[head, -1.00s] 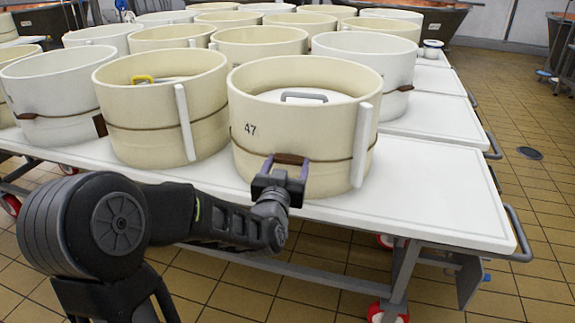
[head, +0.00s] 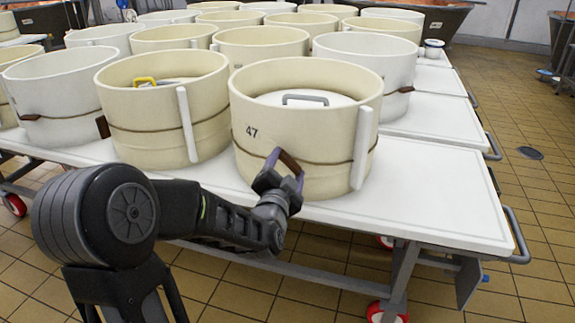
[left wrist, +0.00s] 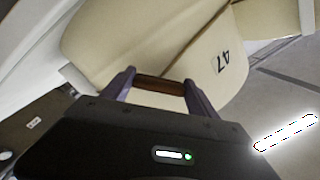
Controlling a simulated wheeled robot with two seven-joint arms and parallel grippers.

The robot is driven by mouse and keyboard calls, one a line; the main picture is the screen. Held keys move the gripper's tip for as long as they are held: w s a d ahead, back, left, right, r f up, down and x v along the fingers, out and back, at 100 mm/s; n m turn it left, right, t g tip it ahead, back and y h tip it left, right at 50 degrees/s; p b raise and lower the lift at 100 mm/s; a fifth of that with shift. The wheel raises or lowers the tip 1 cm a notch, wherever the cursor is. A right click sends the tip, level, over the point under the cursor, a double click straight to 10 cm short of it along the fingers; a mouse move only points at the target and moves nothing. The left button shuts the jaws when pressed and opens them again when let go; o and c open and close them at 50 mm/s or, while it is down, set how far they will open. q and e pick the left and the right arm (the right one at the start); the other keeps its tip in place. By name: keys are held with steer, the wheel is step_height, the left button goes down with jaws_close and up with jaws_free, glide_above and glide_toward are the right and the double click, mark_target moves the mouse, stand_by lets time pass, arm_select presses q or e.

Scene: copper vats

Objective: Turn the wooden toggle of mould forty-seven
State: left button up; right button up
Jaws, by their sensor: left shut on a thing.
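Mould forty-seven (head: 307,130) is a cream round tub marked 47, standing at the front of the white table with a cord around it. Its number also shows in the left wrist view (left wrist: 222,62). The brown wooden toggle (head: 289,161) sits on the cord at the tub's front, tilted down to the right. My left gripper (head: 286,168) is shut on the toggle, its fingers at the two ends. The left wrist view shows the toggle (left wrist: 160,85) between the purple fingers. My right gripper is not in view.
A neighbouring cream mould (head: 160,110) stands close on the left, with a white mould (head: 372,65) behind on the right. The white table top (head: 430,195) is bare to the right. A grey rail (head: 517,235) edges the table there.

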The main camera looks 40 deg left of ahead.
arm_select(q)
steer(key=m+p, duration=0.2)
steer(key=m, duration=0.6)
steer(key=shift+r+m+p, duration=0.15)
steer(key=shift+m+p, duration=0.25)
steer(key=o, duration=1.4)
steer(key=shift+a, duration=0.1)
steer(key=shift+c, duration=0.2)
steer(key=shift+s, duration=0.1)
